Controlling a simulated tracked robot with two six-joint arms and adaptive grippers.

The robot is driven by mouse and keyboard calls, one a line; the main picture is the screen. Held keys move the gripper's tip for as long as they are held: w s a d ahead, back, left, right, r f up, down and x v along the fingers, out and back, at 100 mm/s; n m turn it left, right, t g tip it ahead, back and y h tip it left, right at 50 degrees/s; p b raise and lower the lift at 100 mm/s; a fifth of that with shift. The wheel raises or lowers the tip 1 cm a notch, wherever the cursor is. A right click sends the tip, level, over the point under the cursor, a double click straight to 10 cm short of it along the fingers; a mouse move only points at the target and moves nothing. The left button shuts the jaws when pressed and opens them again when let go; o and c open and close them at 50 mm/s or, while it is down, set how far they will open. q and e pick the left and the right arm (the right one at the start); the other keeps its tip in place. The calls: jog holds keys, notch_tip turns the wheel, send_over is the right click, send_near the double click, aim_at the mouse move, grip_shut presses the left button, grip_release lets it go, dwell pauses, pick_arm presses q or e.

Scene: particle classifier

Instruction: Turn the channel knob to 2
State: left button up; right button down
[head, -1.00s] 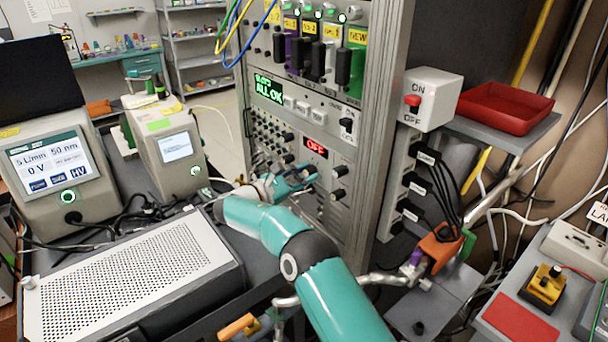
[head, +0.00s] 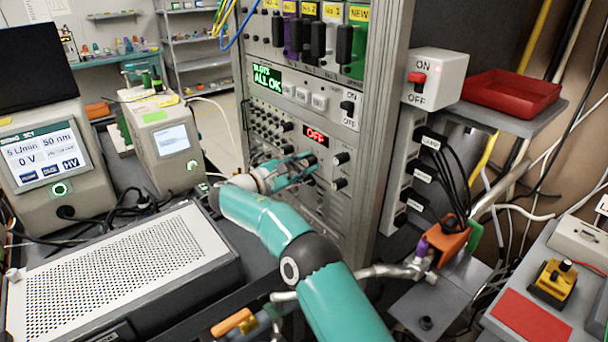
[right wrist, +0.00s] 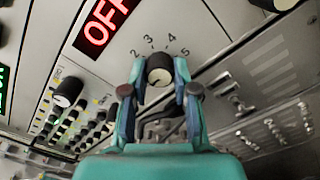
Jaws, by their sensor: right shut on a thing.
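The channel knob (right wrist: 159,69) is a round black knob in the right wrist view. The numbers 2, 3, 4 and 5 arc around its top on the grey panel. I cannot clearly tell which number its pointer marks. My right gripper (right wrist: 161,78) is shut on the knob, with one finger on each side. In the head view my right gripper (head: 312,166) reaches to the panel from the lower right, and its fingers are against the panel below the red OFF display (head: 316,135). My left gripper is not in view.
Two more black knobs (head: 341,158) sit just right of my right gripper. A row of small knobs and jacks (head: 270,125) is to its left. A green ALL OK display (head: 267,77) is above. A perforated metal box (head: 125,265) stands at the left.

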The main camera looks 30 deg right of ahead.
jog(key=m+b, duration=0.2)
jog(key=shift+f+m, duration=0.3)
jog(key=shift+m, duration=0.1)
jog(key=m+b, duration=0.2)
jog(key=m, duration=0.1)
jog(key=shift+m, duration=0.3)
jog(key=m+b, duration=0.2)
jog(key=m, duration=0.1)
jog(key=shift+m, duration=0.3)
jog(key=shift+m+b, duration=0.55)
jog(key=shift+m, duration=1.15)
jog(key=c, duration=0.9)
grip_release()
jog(key=shift+r, duration=0.15)
